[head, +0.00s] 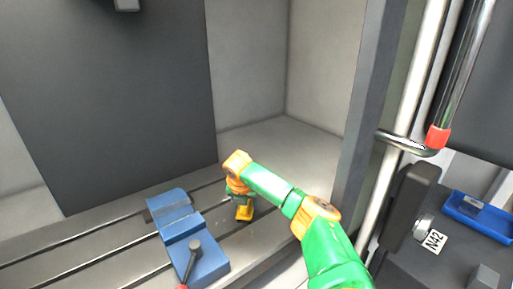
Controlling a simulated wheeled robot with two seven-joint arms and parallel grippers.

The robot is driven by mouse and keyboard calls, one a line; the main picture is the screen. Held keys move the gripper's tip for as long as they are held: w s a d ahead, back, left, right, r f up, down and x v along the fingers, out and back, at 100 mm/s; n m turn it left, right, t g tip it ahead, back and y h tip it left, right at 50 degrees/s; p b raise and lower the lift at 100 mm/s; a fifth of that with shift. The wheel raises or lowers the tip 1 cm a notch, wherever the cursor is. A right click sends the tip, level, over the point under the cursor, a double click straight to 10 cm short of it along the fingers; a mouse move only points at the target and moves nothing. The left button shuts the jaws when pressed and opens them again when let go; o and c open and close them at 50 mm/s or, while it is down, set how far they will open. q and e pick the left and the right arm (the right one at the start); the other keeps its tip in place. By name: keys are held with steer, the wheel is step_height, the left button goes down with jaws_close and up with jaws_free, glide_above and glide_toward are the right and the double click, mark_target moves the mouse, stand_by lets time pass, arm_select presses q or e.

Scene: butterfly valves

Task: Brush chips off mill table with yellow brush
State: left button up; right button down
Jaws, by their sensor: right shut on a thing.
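The mill table (85,256) is a grey slotted surface at the lower left of the head view. My right arm reaches in from the lower right, and my right gripper (239,200) points down over the table. It is shut on a yellow brush (244,213), which sits low at the table's surface, right of the blue vise. The gripper's fingers are small and partly hidden by the wrist. No chips can be made out at this size. My left gripper is not in view.
A blue vise (176,221) with a dark handle (194,247) stands on the table left of the brush. A grey door post (366,110) and a metal door handle (405,142) stand right of my arm. A blue tray (480,215) lies at the far right.

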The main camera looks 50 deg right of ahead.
steer(key=shift+w+f, duration=0.2)
steer(key=shift+w, duration=0.3)
steer(key=shift+w+f, duration=0.2)
steer(key=shift+w, duration=0.25)
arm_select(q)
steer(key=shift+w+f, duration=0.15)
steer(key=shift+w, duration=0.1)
arm_select(e)
steer(key=shift+s, duration=0.1)
steer(key=r+p, duration=0.3)
steer(key=r, duration=0.1)
steer(key=d+r+p, duration=0.1)
steer(key=p, duration=0.1)
steer(key=shift+r+p, duration=0.35)
steer(key=shift+r, duration=0.05)
steer(key=shift+a+r, duration=0.15)
step_height(320, 180, up, 3)
steer(key=p, duration=0.3)
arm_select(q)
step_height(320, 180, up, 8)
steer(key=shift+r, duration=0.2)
